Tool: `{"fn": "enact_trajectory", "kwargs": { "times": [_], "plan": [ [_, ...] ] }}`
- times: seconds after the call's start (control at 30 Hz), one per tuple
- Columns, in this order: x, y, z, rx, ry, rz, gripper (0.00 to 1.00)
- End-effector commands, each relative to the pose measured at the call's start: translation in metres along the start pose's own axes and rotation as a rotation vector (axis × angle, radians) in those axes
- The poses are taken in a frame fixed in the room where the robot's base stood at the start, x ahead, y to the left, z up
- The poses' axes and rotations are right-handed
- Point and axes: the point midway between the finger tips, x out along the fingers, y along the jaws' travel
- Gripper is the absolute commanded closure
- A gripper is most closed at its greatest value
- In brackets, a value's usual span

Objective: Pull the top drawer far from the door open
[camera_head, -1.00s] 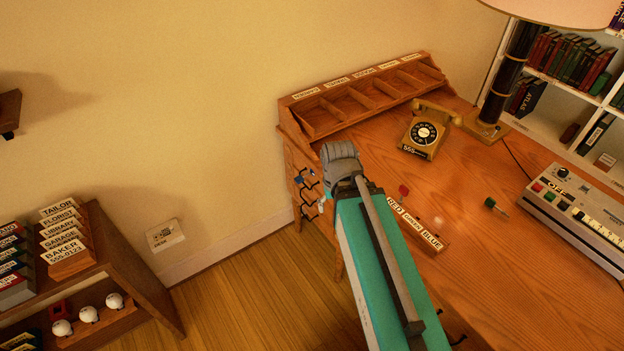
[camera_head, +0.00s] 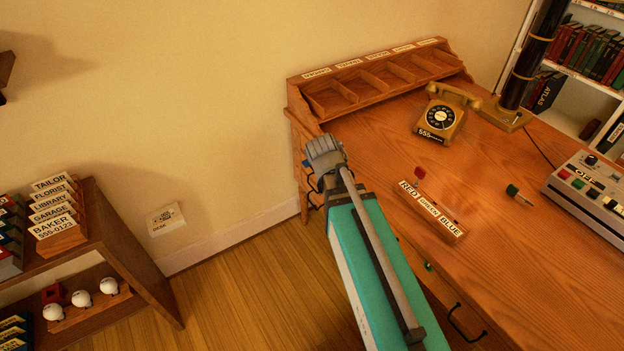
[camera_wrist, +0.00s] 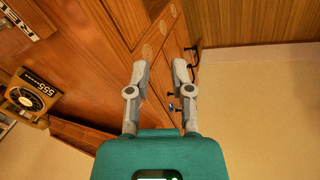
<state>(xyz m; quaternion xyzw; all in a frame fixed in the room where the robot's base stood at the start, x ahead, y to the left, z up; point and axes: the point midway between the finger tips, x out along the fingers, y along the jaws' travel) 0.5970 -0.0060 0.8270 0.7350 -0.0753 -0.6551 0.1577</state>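The desk (camera_head: 480,190) has a stack of small wooden drawers (camera_head: 300,150) at its far left end, mostly behind my arm in the head view. A black handle (camera_head: 314,186) and a small blue piece show on their fronts. In the wrist view, a black handle (camera_wrist: 193,48) stands out from the wood, and the blue piece (camera_wrist: 172,107) is lower, beside the right finger. My gripper (camera_wrist: 161,70) is open, its two fingers apart with nothing between them. It is close to the drawer fronts; contact cannot be told. The drawers appear closed.
A nearer drawer handle (camera_head: 465,325) and a green piece (camera_head: 428,266) are on the desk's front. The desk holds a telephone (camera_head: 440,118) and a labelled red-green-blue block (camera_head: 432,212). A low shelf (camera_head: 130,255) stands left. Wooden floor (camera_head: 235,270) is clear between.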

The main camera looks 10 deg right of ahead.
Motion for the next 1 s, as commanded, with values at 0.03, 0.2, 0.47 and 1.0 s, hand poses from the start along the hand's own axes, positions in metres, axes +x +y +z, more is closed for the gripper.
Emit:
{"fn": "enact_trajectory", "kwargs": {
  "times": [0.03,0.2,0.47,1.0],
  "plan": [
    [0.016,-0.006,-0.006,-0.013,0.013,0.027,0.71],
    [0.038,-0.014,-0.023,-0.054,0.056,0.127,0.71],
    [0.067,-0.028,-0.051,-0.119,0.125,0.277,0.71],
    [0.11,-0.074,-0.109,-0.265,0.288,0.581,0.71]
  ]
}}
